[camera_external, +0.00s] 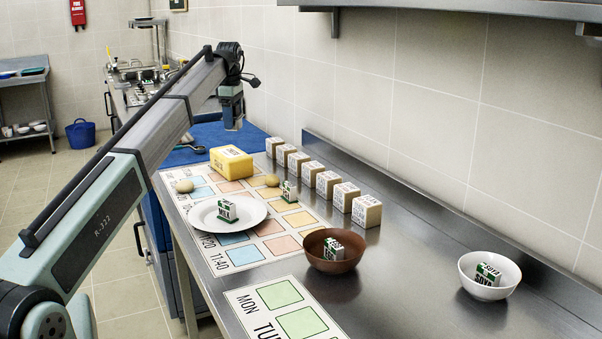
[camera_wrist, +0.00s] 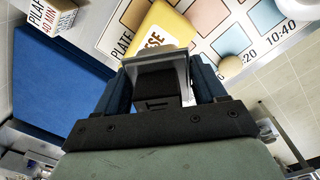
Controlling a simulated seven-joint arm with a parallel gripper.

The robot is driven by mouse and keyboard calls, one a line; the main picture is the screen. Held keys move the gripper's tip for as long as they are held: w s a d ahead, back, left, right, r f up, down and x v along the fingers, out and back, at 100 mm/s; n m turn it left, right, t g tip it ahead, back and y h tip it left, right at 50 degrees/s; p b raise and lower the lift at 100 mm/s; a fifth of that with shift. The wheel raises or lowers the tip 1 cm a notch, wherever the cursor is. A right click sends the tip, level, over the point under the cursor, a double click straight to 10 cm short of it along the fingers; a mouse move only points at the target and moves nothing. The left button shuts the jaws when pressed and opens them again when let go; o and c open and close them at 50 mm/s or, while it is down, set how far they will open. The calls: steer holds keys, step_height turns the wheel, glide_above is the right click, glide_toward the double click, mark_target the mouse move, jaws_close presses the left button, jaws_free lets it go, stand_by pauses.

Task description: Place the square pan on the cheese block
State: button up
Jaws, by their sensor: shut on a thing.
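The yellow cheese block (camera_external: 231,165) lies on the printed mat near the blue surface. It also shows in the wrist view (camera_wrist: 168,24), partly hidden by the held thing. My gripper (camera_external: 233,124) is above the cheese block and apart from it. In the wrist view my gripper (camera_wrist: 160,82) is shut on a squared grey metal thing (camera_wrist: 152,53), which looks like the square pan. Only part of it shows, and its full shape is hidden by the fingers. In the external view it can hardly be told from the gripper.
A white plate (camera_external: 207,217) with a small carton, a brown bowl (camera_external: 333,262) and a white bowl (camera_external: 510,272) stand nearer the camera. Several labelled blocks (camera_external: 328,184) line the wall side. A metal utensil (camera_external: 188,142) lies on the blue surface (camera_external: 208,134). Egg-like items flank the cheese.

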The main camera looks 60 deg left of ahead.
steer(key=a, duration=0.1)
steer(key=s+a+r+n, duration=0.1)
steer(key=a, duration=0.1)
steer(key=shift+r+n, duration=0.1)
steer(key=shift+n, duration=0.2)
steer(key=shift+w+a+r+n, duration=0.15)
steer(key=shift+w+n, duration=0.1)
steer(key=shift+n, duration=0.25)
steer(key=shift+w+a+r+n, duration=0.1)
steer(key=shift+a+n, duration=0.05)
steer(key=shift+n, duration=0.75)
steer(key=n, duration=0.3)
glide_toward(230, 152)
steer(key=shift+w+a+f, duration=0.1)
steer(key=shift+f, duration=2.6)
steer(key=shift+f, duration=0.1)
steer(key=o, duration=1.2)
